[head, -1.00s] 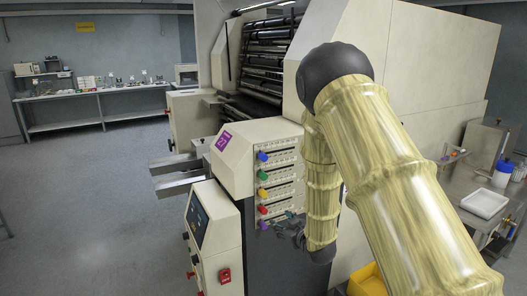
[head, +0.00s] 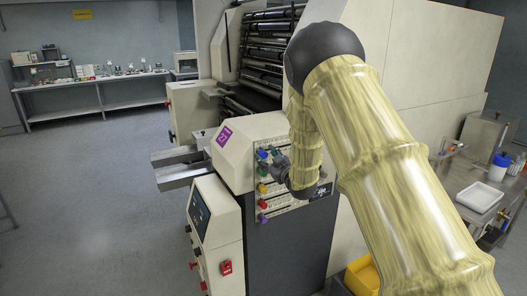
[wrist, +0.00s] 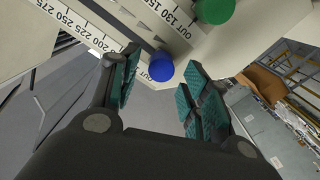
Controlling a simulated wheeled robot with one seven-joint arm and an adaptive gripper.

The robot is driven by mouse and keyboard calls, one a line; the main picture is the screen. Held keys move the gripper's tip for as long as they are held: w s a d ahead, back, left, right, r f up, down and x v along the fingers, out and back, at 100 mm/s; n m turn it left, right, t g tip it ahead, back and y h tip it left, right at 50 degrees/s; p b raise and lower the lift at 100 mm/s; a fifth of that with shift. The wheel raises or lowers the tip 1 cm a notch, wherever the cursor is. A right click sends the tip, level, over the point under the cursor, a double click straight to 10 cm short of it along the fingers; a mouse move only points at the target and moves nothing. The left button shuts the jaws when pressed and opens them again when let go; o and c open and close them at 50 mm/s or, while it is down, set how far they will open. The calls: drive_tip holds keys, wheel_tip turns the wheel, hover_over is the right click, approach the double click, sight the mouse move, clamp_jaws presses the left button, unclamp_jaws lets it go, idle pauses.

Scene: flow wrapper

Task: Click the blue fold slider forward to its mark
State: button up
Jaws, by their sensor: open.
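The blue fold slider (wrist: 160,66) is a round blue knob at the end of a slot beside a printed number scale, near an "OUT" label. In the wrist view it sits between the tips of my open gripper (wrist: 162,72), with a visible gap to the finger on each side. In the head view the blue knob (head: 262,154) is the top one on the machine's slider panel, and my gripper (head: 277,158) is at its right. The mark on its scale cannot be made out.
Yellow (head: 262,188), red (head: 262,204) and purple (head: 262,218) knobs sit lower on the panel. A control box (head: 212,235) stands below left. A steel table with a white tray (head: 479,197) is at right.

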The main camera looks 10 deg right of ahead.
sight(265, 155)
drive_tip(key=shift+p+x, duration=0.45)
drive_tip(key=shift+x, duration=1.1)
drive_tip(key=shift+c, duration=0.3)
clamp_jaws()
